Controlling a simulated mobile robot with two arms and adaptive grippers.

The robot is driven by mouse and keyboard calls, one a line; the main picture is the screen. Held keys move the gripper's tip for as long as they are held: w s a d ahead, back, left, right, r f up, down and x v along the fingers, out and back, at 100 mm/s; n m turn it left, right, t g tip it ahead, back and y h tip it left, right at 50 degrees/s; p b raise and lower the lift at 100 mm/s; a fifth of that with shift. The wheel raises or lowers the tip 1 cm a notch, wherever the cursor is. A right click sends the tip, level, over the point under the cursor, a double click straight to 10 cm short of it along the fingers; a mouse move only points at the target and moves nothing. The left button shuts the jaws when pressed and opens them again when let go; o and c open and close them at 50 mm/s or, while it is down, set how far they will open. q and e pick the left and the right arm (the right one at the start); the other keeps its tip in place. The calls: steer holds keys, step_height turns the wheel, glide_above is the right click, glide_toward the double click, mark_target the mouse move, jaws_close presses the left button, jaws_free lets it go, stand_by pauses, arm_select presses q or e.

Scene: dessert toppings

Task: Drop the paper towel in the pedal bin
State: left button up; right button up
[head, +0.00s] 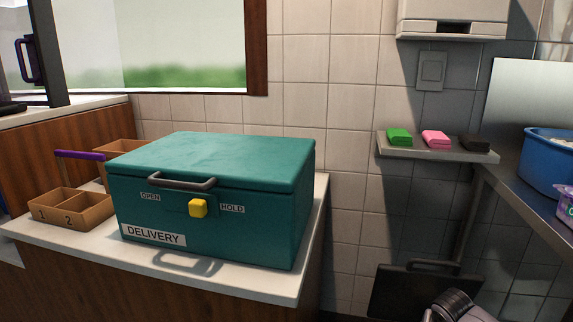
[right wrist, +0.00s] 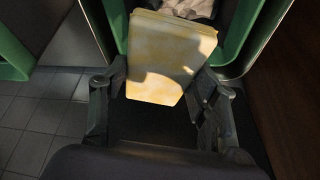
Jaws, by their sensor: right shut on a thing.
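The paper towel (right wrist: 168,50) is a pale yellow, folded sheet in the right wrist view. My right gripper (right wrist: 160,84) is shut on it, with a finger at each side. Beyond and around the towel is a dark opening with green sides (right wrist: 256,38), which looks like the pedal bin. Crumpled whitish paper (right wrist: 190,7) shows inside it at the top edge. I cannot tell how high the towel is above it. In the head view only a part of my right arm shows at the bottom right. My left gripper is not in view.
A teal delivery box (head: 210,205) stands on the left counter (head: 290,285). A dark panel with a handle (head: 415,292) is low by the wall. A small shelf (head: 432,154) holds coloured packs. A blue tub (head: 549,165) is at the right edge. Another green edge (right wrist: 12,62) shows at left.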

steer(key=o, duration=1.2)
